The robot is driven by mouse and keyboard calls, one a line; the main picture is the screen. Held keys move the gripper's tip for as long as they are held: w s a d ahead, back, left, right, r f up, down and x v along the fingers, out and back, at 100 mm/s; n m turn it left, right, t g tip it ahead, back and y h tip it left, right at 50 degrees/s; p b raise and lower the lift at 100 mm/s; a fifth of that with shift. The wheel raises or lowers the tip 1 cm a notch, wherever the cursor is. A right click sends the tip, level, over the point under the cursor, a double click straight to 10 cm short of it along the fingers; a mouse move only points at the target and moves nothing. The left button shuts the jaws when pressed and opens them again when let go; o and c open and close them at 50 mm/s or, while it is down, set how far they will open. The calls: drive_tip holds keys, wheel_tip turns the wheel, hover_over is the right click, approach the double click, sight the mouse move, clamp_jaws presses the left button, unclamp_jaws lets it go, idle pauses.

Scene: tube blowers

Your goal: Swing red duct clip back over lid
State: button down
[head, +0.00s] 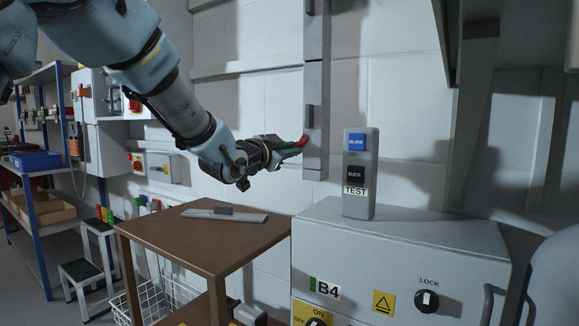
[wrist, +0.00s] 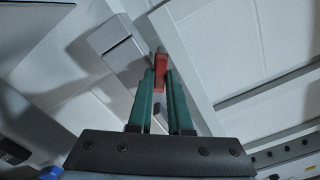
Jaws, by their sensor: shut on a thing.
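The red duct clip (wrist: 161,66) shows in the wrist view between the tips of my green fingers, with a grey end beyond it. My gripper (wrist: 160,84) is shut on the clip. In the head view my gripper (head: 296,146) reaches right to the grey vertical duct (head: 315,120) on the wall. The red clip (head: 304,140) shows there at the duct's left edge, partly hidden by my fingers. The duct's lid (wrist: 116,52) seems to be the grey panel left of the fingers in the wrist view. I cannot tell whether the clip lies over it.
A brown table (head: 200,235) with a flat grey piece on it stands below my arm. A grey B4 cabinet (head: 400,255) with a BLOW/SUCK test box (head: 359,190) stands to the right. Blue shelving (head: 40,180) is at the left. The wall around the duct is mostly clear.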

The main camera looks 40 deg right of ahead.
drive_tip(key=shift+s+f+m+b, duration=0.1)
drive_tip(key=shift+f+m+b, duration=0.1)
drive_tip(key=shift+m+b, duration=1.75)
drive_tip(key=shift+s+f+m+b, duration=0.1)
drive_tip(key=shift+f+m+b, duration=0.15)
drive_tip(key=shift+m+b, duration=1.75)
drive_tip(key=shift+s+f+m+b, duration=0.1)
drive_tip(key=shift+f+m+b, duration=0.1)
drive_tip(key=shift+m+b, duration=1.75)
drive_tip(key=shift+n+b, duration=0.4)
drive_tip(key=shift+b, duration=0.4)
drive_tip(key=c, duration=0.8)
unclamp_jaws()
drive_tip(key=shift+c, duration=0.2)
drive_tip(key=shift+r, duration=0.1)
